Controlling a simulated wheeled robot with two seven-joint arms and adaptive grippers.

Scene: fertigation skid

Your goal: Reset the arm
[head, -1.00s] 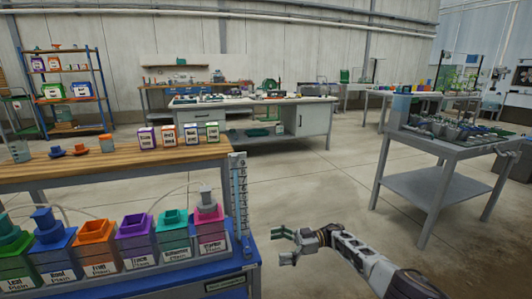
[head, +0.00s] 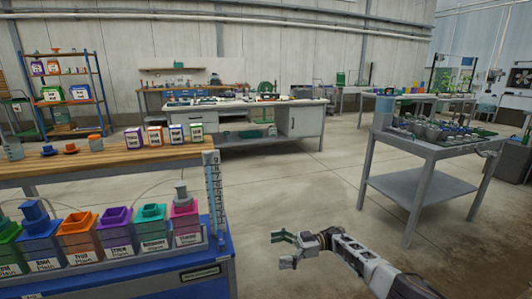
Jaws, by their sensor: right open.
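My right gripper (head: 284,249) reaches in from the lower right on its grey arm. Its green-tipped fingers are open and empty, in free air over the concrete floor. It is to the right of the blue skid (head: 205,274) and apart from it. My left gripper is not in view.
A row of coloured containers, including an orange one (head: 80,240) and a pink one (head: 186,215), stands on the skid. A wooden bench (head: 95,158) with small labelled boxes is behind it. A grey table (head: 420,186) stands at right. The floor between (head: 290,190) is clear.

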